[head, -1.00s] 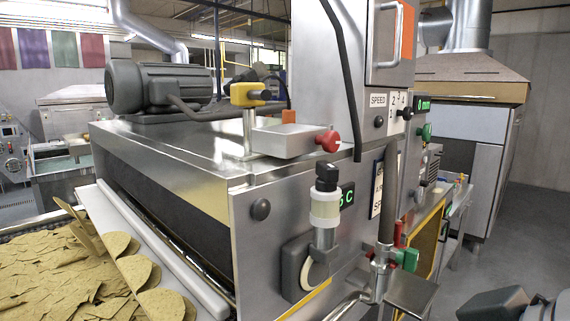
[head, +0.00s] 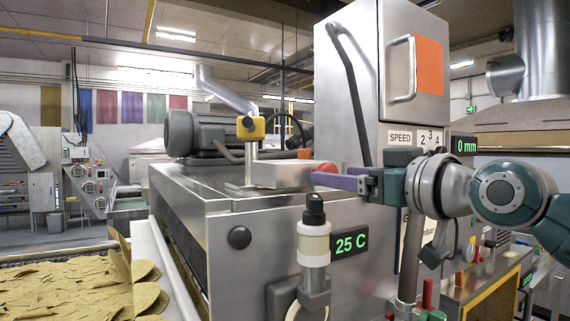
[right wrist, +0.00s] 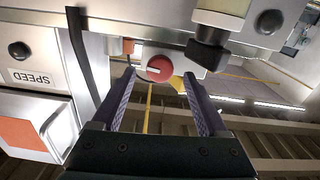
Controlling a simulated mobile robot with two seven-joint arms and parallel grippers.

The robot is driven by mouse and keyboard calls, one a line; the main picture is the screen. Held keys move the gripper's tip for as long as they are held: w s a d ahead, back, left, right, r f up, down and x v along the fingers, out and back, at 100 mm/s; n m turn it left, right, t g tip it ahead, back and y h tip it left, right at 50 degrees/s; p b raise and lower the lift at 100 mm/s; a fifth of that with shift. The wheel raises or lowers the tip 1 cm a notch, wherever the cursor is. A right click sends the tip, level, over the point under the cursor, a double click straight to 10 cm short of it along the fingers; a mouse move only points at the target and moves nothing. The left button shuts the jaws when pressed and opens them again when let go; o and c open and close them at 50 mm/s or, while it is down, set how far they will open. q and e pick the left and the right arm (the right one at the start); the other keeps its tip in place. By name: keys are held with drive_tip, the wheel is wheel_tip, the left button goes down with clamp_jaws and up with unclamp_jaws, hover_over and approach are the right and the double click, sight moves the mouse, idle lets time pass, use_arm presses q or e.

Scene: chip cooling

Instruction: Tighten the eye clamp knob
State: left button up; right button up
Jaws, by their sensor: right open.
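A round red knob (head: 327,168) sits on the end of a metal box (head: 282,174) on top of the steel machine. In the right wrist view the red knob (right wrist: 159,68) shows a pale line on its face. My right gripper (head: 318,179) reaches in from the right, with its purple fingers in front of the lower part of the knob. In the right wrist view the right gripper (right wrist: 158,75) is open, with one finger on each side of the knob and gaps visible. A yellow sensor (head: 251,128) with a black knob stands on a post behind the box. My left gripper is out of view.
A tall steel cabinet (head: 364,70) with a handle rises behind my right gripper. Chips (head: 80,290) lie at the lower left.

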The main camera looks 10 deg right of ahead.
drive_tip(key=shift+x, duration=1.35)
drive_tip(key=shift+c, duration=0.3)
clamp_jaws()
